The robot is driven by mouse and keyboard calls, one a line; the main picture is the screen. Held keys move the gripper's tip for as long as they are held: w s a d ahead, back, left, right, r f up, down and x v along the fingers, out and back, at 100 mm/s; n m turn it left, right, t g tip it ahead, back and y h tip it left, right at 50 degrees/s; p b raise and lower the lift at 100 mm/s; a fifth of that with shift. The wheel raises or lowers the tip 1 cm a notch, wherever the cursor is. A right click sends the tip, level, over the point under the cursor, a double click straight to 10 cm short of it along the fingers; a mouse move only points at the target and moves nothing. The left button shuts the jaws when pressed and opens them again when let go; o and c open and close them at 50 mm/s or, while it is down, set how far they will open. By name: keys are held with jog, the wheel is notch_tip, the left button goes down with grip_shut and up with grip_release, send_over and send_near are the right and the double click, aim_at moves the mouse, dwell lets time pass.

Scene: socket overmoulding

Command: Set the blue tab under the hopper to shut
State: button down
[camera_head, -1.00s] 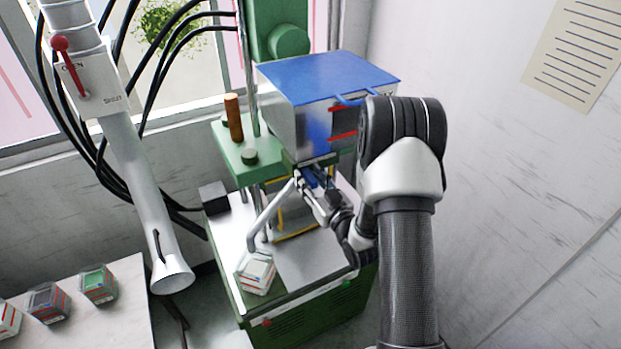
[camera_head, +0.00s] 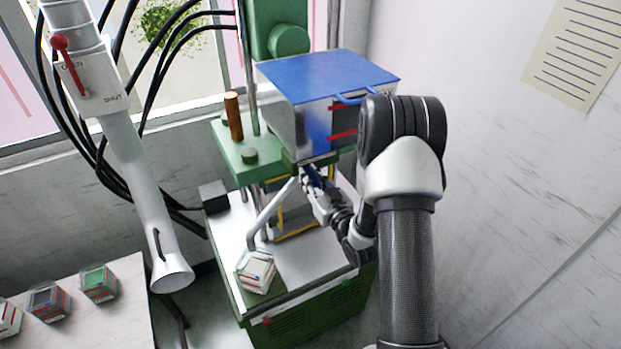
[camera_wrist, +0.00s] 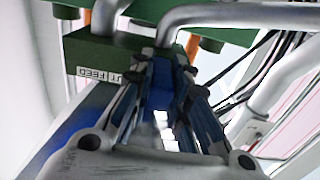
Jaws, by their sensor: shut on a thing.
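The hopper is a box with a blue lid (camera_head: 328,76) on the green press, at the middle of the head view. My gripper (camera_head: 309,176) is just below the hopper, reaching in from the right. In the wrist view my gripper (camera_wrist: 160,68) is shut on the blue tab (camera_wrist: 160,88), which shows between the two fingers. In the head view the tab is small and mostly hidden by the fingers. A green block (camera_wrist: 105,55) ahead bears a label (camera_wrist: 97,75) reading "UT FEED", its left part cut off or hidden.
A grey bent pipe (camera_head: 268,215) runs close beside my gripper. A small clear box (camera_head: 256,272) stands on the machine bed. A white chute (camera_head: 140,185) with a red lever (camera_head: 66,58) hangs at left. A side table (camera_head: 105,312) holds several small boxes.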

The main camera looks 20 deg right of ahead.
jog(key=d+b, duration=0.2)
jog(key=d, duration=0.2)
jog(key=shift+d, duration=0.15)
jog(key=c, duration=1.5)
grip_release()
send_near(317, 166)
jog(key=s, duration=0.5)
jog(key=shift+s+d, duration=0.1)
jog(key=shift+s, duration=0.3)
